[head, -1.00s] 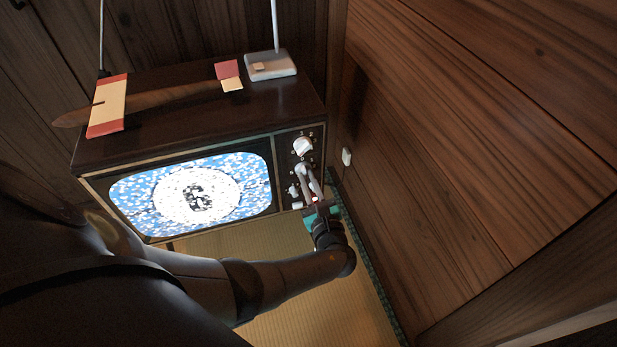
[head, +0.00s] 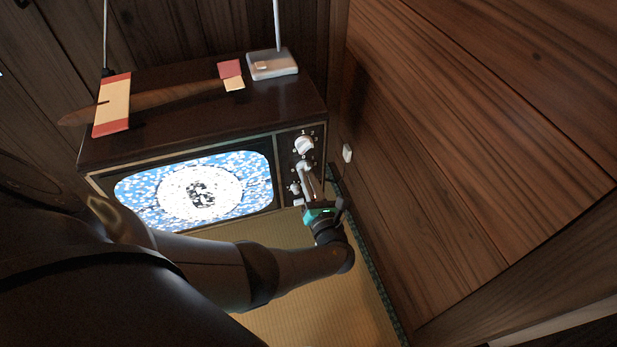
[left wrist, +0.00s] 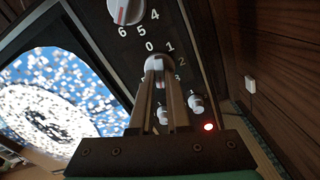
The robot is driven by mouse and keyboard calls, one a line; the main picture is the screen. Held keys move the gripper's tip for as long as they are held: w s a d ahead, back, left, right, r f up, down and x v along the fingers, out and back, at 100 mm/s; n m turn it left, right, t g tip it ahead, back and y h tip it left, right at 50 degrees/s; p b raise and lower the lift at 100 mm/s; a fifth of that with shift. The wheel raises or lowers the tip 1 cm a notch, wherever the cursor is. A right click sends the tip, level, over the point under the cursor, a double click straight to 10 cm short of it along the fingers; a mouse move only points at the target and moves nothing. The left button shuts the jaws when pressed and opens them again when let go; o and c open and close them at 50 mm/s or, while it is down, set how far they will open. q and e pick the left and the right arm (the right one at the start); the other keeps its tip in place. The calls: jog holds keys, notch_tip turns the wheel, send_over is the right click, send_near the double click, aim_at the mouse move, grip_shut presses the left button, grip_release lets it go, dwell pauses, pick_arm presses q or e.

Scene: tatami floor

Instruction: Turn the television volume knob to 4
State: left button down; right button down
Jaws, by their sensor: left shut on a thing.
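The television (head: 130,150) has a lit screen and a dark control panel on its right. The panel carries an upper white knob (head: 304,145), which shows in the left wrist view (left wrist: 125,10) with 4, 5 and 6 below it. The lower white knob (left wrist: 157,63) has 0, 1 and 2 printed around it. My left gripper (head: 306,168) is shut on this lower knob. Its two fingers cover most of the knob in the left wrist view (left wrist: 159,70), so I cannot tell its setting or which knob is labelled volume. My right gripper is not in view.
Small white knobs (left wrist: 196,104) and a red light (left wrist: 208,127) sit below the held knob. A wooden wall (head: 460,150) with a white switch (head: 347,153) stands close on the right. A white antenna base (head: 272,65) and a long wooden object (head: 165,98) are on top.

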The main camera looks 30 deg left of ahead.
pick_arm(q)
jog(key=shift+f, duration=0.1)
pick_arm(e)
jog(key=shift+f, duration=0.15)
pick_arm(q)
jog(key=c, duration=0.9)
grip_release()
